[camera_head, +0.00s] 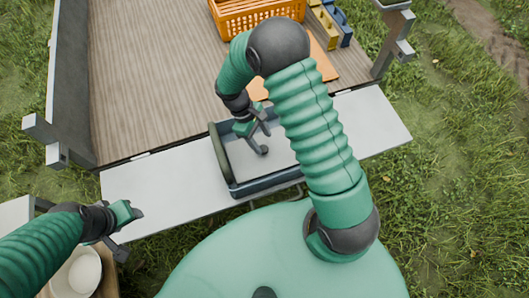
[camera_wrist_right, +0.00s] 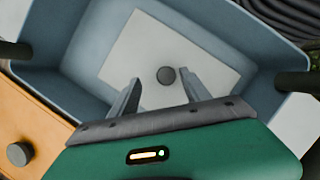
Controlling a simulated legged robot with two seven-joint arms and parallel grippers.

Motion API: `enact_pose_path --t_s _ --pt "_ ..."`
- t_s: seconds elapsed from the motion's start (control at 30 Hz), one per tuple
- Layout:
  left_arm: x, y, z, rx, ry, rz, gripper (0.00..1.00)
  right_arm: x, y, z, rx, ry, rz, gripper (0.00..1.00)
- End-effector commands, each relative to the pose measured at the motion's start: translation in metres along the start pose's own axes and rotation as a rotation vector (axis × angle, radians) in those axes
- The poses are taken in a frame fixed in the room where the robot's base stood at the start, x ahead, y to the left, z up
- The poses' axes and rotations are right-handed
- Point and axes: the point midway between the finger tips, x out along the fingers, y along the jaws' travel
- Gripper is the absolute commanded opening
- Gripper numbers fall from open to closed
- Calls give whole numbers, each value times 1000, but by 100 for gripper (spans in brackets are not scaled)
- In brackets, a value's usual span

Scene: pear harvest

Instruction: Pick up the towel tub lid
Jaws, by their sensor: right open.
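A pale flat panel (camera_wrist_right: 135,50) with a dark round knob (camera_wrist_right: 166,76) lies inside a blue-grey tub in the right wrist view; it looks like the lid. The tub (camera_head: 228,178) stands on the pale board in the head view, with dark handles at its ends. My right gripper (camera_head: 262,136) reaches down into the tub. In the right wrist view its two fingers (camera_wrist_right: 158,95) are apart, and the knob shows between and beyond them. I cannot tell whether they touch it. My left gripper (camera_head: 127,232) is at the lower left, away from the tub.
An orange board (camera_head: 322,64), partly behind my right arm, lies on the wooden bed (camera_head: 150,75). An orange crate (camera_head: 258,14) and yellow and blue boxes (camera_head: 335,22) stand at the back. A white bowl (camera_head: 84,270) is at lower left. The pale board (camera_head: 150,185) is clear left of the tub.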

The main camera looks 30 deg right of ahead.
Motion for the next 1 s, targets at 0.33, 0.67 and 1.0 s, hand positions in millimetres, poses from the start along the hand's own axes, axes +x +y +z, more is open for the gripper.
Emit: enact_pose_path --t_s 0.33,0.67,1.0 --pt "6 0 1 0 0 0 48 31 -9 -4 0 -5 7 55" --pt "6 0 1 0 0 0 48 33 -6 -2 0 -3 2 24" --pt "6 0 1 0 0 0 48 32 -8 -3 0 -4 4 0"
